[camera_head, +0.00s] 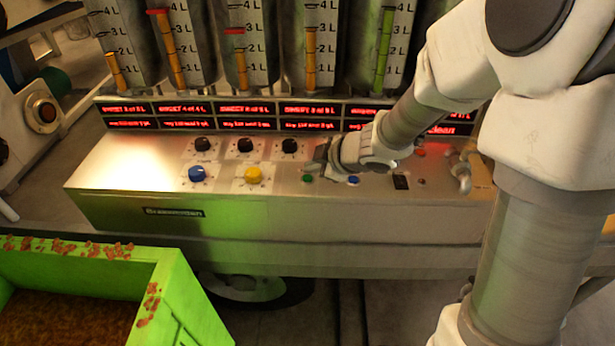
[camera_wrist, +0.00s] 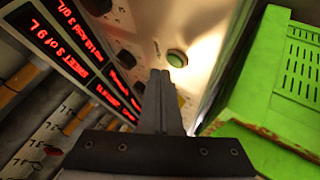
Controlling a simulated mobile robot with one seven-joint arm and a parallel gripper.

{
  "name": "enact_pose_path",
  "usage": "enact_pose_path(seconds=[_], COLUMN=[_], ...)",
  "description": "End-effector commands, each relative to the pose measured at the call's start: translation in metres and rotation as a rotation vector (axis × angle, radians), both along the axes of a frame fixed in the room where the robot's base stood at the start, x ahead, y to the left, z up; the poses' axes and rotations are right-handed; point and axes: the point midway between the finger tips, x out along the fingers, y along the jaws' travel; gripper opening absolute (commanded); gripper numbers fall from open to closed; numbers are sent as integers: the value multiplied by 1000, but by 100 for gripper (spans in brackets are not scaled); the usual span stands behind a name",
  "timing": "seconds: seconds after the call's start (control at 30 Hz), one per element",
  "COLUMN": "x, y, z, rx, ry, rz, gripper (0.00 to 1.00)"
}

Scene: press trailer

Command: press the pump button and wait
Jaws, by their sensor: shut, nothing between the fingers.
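A metal control panel (camera_head: 120,185) carries several knobs and buttons. A small green button (camera_head: 307,178) sits on its top face, and a small blue button (camera_head: 353,180) is to its right. No readable label tells which one is the pump button. My gripper (camera_head: 314,170) is over the panel, close beside the green button. In the wrist view the shut fingertips (camera_wrist: 160,74) hold nothing, and a green button (camera_wrist: 177,58) shows just beyond them. I cannot tell whether the tips touch the panel.
Black knobs (camera_head: 245,146), a blue knob (camera_head: 197,174) and a yellow knob (camera_head: 254,175) stand left of my gripper. Red text displays (camera_head: 247,108) and graduated tubes (camera_head: 240,58) rise behind. A metal tap (camera_head: 464,172) is at right. A green crate (camera_head: 190,300) stands front left.

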Motion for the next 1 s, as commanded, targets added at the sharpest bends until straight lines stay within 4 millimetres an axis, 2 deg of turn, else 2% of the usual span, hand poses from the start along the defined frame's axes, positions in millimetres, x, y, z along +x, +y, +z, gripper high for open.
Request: enact_pose_path(seconds=[1.0], x=[0], y=[0], z=[-9], rx=[0], ry=[0], rz=[0], gripper=[0])
